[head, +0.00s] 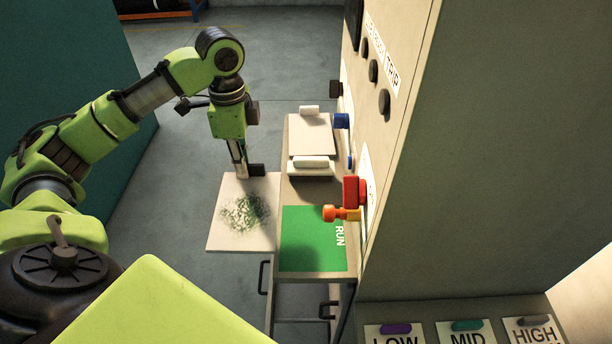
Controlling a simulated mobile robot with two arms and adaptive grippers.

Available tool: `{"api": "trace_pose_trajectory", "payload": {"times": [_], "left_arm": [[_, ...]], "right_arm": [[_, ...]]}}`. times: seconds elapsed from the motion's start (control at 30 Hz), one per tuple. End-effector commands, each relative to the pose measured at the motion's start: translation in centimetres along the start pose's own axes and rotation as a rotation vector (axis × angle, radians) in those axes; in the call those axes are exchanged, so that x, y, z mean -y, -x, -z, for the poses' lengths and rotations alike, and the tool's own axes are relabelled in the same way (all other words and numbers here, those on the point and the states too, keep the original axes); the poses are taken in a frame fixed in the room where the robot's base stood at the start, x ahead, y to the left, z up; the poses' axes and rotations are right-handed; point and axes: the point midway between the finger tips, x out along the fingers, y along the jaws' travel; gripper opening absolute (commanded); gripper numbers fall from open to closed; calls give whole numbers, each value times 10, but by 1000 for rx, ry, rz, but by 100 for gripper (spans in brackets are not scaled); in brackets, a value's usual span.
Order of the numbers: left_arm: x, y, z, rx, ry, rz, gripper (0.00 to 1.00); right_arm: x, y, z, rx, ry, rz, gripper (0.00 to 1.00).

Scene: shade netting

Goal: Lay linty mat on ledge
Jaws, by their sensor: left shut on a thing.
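The linty mat (226,238) is a pale square sheet with a dark green patch of lint in its middle. My left gripper (248,172) is shut on its far edge, pointing down. The mat is beside the left edge of the ledge (299,192), apparently held in the air over the floor; its exact height is hard to tell. The ledge is a narrow shelf along the panel, with a green area (303,236) marked RUN at its near end. My right gripper is not in view.
A pale pad (310,138) with white rolls or bars at its ends lies on the far part of the ledge. A red and orange handle (345,213) juts from the panel over the green area. LOW, MID and HIGH labels (468,332) are at the bottom right.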

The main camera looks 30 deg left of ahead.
Motion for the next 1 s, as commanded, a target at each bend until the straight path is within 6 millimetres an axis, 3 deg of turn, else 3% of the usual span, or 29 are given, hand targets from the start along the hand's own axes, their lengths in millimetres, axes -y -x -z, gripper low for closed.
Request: {"api": "trace_pose_trajectory", "payload": {"times": [0.03, 0.2, 0.53, 1.0], "left_arm": [[0, 6, 16, -4, -7, -1, 0], [-1, 6, 59, -3, -6, -3, 0], [-1, 4, 131, 0, -2, -1, 0], [-1, -54, 128, 4, 2, -4, 0]], "right_arm": [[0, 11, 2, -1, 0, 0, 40], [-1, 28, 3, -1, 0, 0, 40], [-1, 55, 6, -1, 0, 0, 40], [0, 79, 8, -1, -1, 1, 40]]}}
